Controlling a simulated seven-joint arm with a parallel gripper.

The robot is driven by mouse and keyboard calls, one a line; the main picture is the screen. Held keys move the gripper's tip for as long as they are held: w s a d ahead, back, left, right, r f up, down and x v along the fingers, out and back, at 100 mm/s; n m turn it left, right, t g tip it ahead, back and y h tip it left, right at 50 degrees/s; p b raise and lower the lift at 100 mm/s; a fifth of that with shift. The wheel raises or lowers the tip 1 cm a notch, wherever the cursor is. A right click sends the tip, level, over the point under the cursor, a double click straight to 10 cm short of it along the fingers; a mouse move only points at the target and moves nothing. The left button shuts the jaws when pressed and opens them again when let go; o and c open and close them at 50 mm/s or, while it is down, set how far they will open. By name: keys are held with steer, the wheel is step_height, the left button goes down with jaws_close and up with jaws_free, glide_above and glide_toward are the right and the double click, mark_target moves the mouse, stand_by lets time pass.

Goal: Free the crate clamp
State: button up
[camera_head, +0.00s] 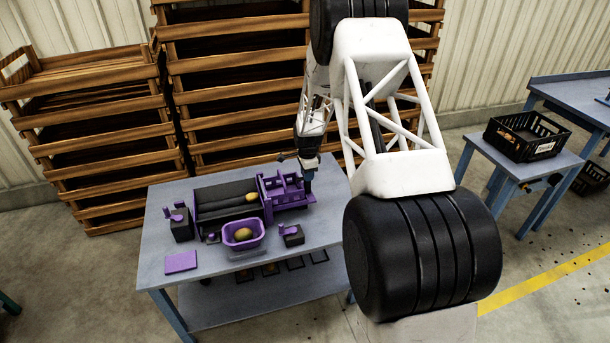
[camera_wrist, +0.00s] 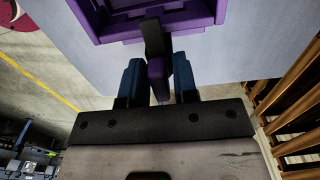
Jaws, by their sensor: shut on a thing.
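My gripper (camera_head: 309,180) is at the right end of the purple and black grader (camera_head: 225,196) on the blue-grey table. In the wrist view its two blue fingers (camera_wrist: 157,72) stand on either side of a purple grip (camera_wrist: 157,82) and are shut on it. A dark bar (camera_wrist: 152,38) runs from this grip to the wall of a purple frame (camera_wrist: 207,18); it looks like the clamp's lever. In the head view my gripper hides the lever. A purple crate (camera_head: 258,240) with a yellow potato (camera_head: 243,234) stands in front of the grader.
Another potato (camera_head: 251,196) lies on the grader. Small dark and purple fixtures (camera_head: 181,225) (camera_head: 291,236) flank the crate. A purple plate (camera_head: 181,262) lies at the table's front left. Stacked wooden crates (camera_head: 235,75) stand behind. A black crate (camera_head: 535,150) is on a side table.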

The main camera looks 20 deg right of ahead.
steer(key=shift+n, duration=0.3)
steer(key=n, duration=0.4)
steer(key=shift+n, duration=2.7)
steer(key=o, duration=0.3)
steer(key=shift+r, duration=0.1)
steer(key=shift+r, duration=2.4)
